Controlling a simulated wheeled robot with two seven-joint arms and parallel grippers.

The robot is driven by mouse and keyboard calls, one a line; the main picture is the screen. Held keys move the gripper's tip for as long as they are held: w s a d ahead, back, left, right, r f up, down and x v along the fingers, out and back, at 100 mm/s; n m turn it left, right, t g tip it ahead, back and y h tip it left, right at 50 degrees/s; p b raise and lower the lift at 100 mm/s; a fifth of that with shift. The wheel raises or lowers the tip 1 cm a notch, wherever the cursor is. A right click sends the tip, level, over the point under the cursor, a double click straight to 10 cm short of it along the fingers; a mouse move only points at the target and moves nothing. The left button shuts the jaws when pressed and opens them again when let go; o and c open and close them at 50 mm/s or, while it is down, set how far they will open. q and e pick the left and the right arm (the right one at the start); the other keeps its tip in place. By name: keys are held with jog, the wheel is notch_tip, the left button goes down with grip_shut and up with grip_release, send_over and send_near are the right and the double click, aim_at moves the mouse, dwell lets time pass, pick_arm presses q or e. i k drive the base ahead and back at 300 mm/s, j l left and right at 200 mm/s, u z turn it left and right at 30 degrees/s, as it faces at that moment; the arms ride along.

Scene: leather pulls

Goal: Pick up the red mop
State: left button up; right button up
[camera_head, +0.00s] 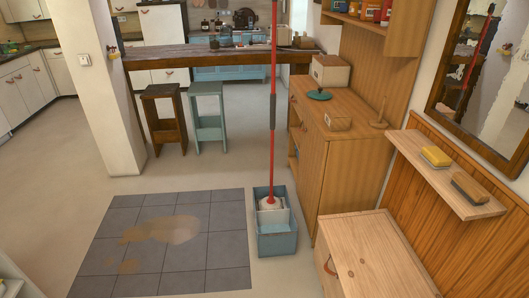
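The red mop (272,150) stands upright in the middle of the head view. Its long red handle has a dark grey grip part way down and runs up past the top of the picture. Its pale head (270,203) sits in a blue bucket (276,244) on the floor. The bucket stands at the right edge of a grey tiled patch. Neither of my grippers shows in this view, and no hand is seen touching the mop.
Brown stains (163,229) lie on the grey tiles (215,279). A wooden cabinet (342,179) stands close right of the bucket, with a lower wooden chest (378,250) nearer. Two stools (208,118) stand behind. The floor left of the bucket is open.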

aim_at(270, 203)
jog(key=i+j+z, duration=0.1)
jog(key=i+j, duration=0.15)
jog(key=i, duration=0.3)
jog(key=i+j+z, duration=0.1)
jog(key=i+j, duration=0.15)
jog(key=i, duration=0.3)
jog(key=i+j+z, duration=0.1)
jog(key=i+j, duration=0.25)
jog(key=i, duration=0.15)
